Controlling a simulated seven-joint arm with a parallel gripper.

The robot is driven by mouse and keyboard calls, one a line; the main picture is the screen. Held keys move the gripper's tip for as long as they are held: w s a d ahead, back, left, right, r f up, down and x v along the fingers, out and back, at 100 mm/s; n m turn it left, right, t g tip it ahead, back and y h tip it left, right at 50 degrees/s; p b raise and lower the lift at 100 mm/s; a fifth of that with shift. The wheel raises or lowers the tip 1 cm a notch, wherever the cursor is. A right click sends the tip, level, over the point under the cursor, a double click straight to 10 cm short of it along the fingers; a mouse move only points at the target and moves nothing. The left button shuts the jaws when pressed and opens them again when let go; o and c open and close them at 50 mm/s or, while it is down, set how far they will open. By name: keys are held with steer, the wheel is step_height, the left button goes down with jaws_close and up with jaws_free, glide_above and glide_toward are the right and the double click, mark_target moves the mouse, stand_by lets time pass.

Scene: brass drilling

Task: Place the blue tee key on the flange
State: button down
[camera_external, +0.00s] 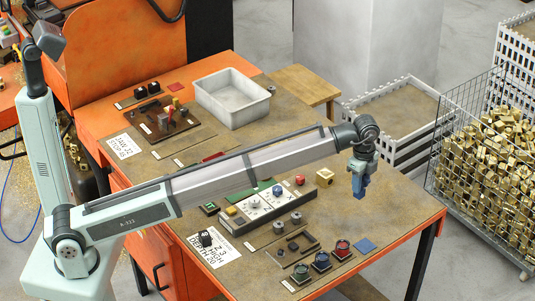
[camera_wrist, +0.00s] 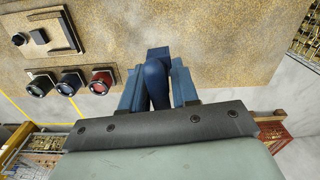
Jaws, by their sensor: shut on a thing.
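My gripper (camera_external: 361,184) is above the right side of the orange workbench, pointing down, and is also in the wrist view (camera_wrist: 157,78). Its blue fingers are shut on the dark blue tee key (camera_wrist: 156,88), whose rounded part shows between them; in the external view the key is hard to tell from the fingers. Two small grey round pieces that look like flanges, one (camera_external: 296,217) and another (camera_external: 281,227), lie on the bench left of my gripper. A similar grey round piece (camera_external: 271,89) is at the back by the white bin. I cannot tell which is the flange.
Three round coloured dials, the red one (camera_external: 342,248) nearest my gripper, stand at the front edge. The white bin (camera_external: 232,98) stands behind.

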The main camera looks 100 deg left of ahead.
steer(key=s+a+r+n, duration=0.1)
steer(key=s+a+n, duration=0.1)
steer(key=s+a, duration=0.7)
steer(key=s+a+r+n, duration=0.1)
steer(key=s+a, duration=0.4)
steer(key=a, duration=0.8)
steer(key=r+m, duration=0.2)
steer(key=m, duration=0.3)
glide_above(282, 139)
steer(key=shift+f, duration=5.2)
steer(key=c, duration=0.8)
jaws_free()
steer(key=shift+f, duration=0.15)
steer(key=shift+c, duration=0.2)
step_height(282, 139, up, 12)
steer(key=shift+r, duration=0.2)
